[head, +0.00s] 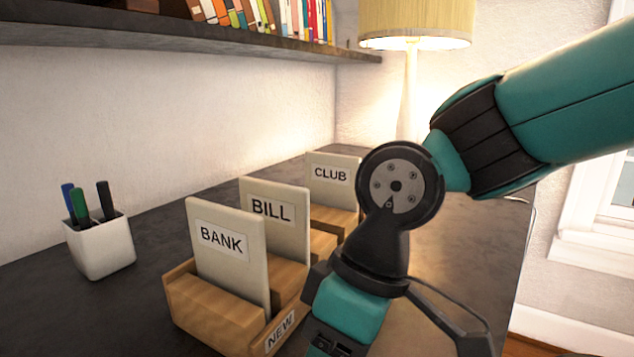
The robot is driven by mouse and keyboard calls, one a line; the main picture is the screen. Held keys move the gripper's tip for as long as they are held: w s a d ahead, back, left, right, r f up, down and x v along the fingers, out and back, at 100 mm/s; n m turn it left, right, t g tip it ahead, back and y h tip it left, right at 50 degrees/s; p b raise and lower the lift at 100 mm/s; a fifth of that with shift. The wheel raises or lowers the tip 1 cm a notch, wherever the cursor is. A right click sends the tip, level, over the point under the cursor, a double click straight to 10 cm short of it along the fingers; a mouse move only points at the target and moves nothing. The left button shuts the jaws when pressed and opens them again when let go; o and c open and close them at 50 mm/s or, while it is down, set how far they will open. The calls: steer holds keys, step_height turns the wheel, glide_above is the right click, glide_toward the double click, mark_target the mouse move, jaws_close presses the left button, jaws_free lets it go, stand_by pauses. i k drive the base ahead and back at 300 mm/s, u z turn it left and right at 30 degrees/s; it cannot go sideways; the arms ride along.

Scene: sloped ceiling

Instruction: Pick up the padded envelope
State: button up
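I cannot make out a padded envelope in the head view. A wooden letter sorter (215,311) stands on the dark desk, with upright cream dividers labelled BANK (226,262), BILL (273,217) and CLUB (334,181). A NEW label (281,333) is on its front section. My arm comes in from the right and bends down in front of the sorter's right side, hiding part of it and the desk behind. The fingertips of my gripper are not visible; the arm runs out of the bottom of the picture.
A white cup (101,246) with several markers stands left of the sorter. A lit lamp (415,25) stands at the back. A shelf (190,38) with books overhangs the desk along the wall. The desk (100,315) is bare at the front left.

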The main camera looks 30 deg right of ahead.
mark_target(230, 252)
steer(key=k, duration=0.5)
steer(key=u, duration=2.9)
steer(key=k, duration=1.2)
steer(key=z, duration=1.35)
steer(key=i, duration=0.5)
